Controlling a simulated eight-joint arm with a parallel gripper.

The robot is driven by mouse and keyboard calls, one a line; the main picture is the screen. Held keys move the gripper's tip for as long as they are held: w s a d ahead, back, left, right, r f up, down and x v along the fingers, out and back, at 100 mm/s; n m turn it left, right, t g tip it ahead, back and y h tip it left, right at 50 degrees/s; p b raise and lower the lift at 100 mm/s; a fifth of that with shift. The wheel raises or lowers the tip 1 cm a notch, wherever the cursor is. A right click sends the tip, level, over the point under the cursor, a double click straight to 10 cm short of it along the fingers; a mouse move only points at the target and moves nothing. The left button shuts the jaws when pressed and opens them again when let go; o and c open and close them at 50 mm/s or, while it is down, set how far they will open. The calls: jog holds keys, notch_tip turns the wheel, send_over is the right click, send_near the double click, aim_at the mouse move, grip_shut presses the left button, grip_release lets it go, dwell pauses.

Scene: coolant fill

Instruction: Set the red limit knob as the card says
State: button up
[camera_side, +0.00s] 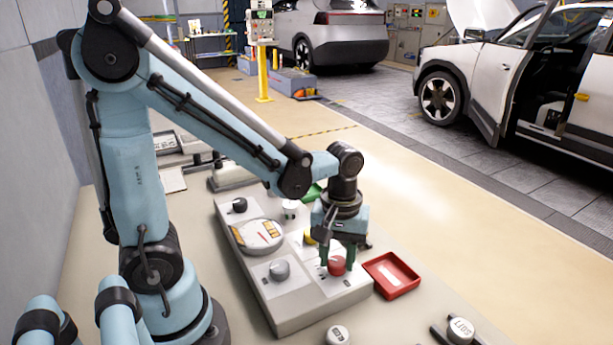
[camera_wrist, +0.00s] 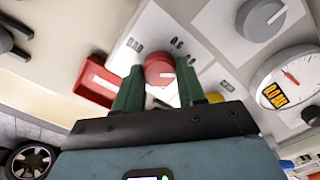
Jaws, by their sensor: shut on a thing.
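The red knob (camera_side: 336,266) sits on the sloped grey panel (camera_side: 290,318), near its right end. My gripper (camera_side: 338,262) is over it with its green fingers down on either side, shut on the knob. In the wrist view the red knob (camera_wrist: 160,71) shows between the two fingers (camera_wrist: 158,88), with a light pointer mark on its face. Small dark markings are printed on the panel around it, too small to read with certainty. I cannot make out a card with readable text in either view.
A grey knob (camera_side: 279,270), a round gauge (camera_side: 257,236) with a red needle and a black knob (camera_side: 239,205) are on the same panel. A yellow part (camera_wrist: 214,97) is close beside my fingers. A red tray (camera_side: 391,275) stands just right of the panel.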

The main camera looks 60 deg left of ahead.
aim_at(337, 260)
jog(key=shift+n, duration=0.6)
jog(key=o, duration=1.1)
jog(key=shift+c, duration=0.2)
notch_tip(337, 260, up, 12)
dwell(0.4)
